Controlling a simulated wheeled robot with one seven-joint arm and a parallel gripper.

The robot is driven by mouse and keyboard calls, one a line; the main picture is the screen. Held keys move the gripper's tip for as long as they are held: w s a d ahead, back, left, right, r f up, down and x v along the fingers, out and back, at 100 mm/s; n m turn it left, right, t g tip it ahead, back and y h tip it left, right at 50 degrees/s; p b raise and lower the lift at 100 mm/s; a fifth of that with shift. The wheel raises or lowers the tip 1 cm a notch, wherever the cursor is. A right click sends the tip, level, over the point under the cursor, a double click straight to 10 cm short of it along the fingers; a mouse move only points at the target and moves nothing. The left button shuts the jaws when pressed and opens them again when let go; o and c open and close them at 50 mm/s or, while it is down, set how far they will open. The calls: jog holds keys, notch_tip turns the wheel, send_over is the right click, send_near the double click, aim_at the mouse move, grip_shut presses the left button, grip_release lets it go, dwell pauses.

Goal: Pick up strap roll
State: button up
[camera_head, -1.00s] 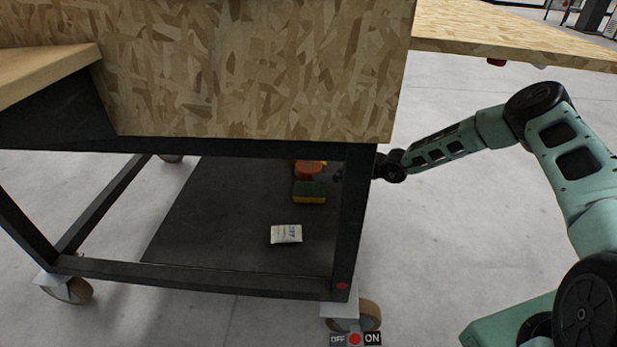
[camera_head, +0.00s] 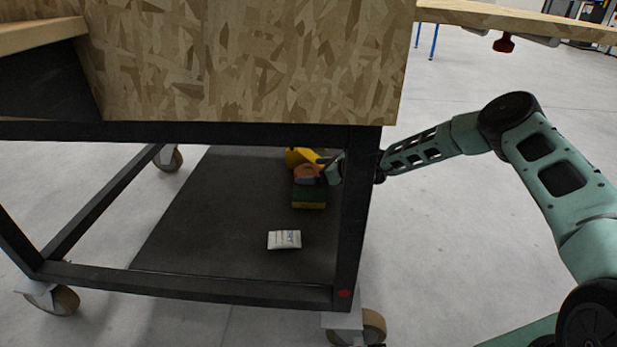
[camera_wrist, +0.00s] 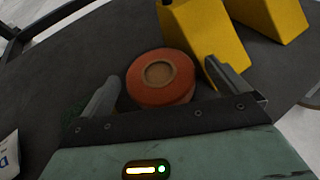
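The strap roll (camera_wrist: 160,78) is a round orange-red roll with a brown centre. In the wrist view it lies between the two spread fingers of my gripper (camera_wrist: 161,85), with a gap on either side. In the head view the strap roll (camera_head: 307,174) shows on the cart's low shelf, close to the green and yellow sponge. My gripper (camera_head: 331,171) reaches in from the right behind the cart's post and is partly hidden. It is open; I cannot tell how far the fingers reach down around the roll.
Yellow wedge-like blocks (camera_wrist: 205,38) stand just beyond the roll. The sponge (camera_head: 309,195) and a white packet (camera_head: 284,239) are on the dark shelf (camera_head: 200,225). The cart's black post (camera_head: 357,220) and the wooden panel (camera_head: 245,60) close in around my arm.

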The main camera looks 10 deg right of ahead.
jog(key=shift+s+a+f, duration=0.15)
jog(key=shift+a+f, duration=0.05)
jog(key=shift+f, duration=0.1)
jog(key=c, duration=1)
jog(key=shift+o, duration=0.2)
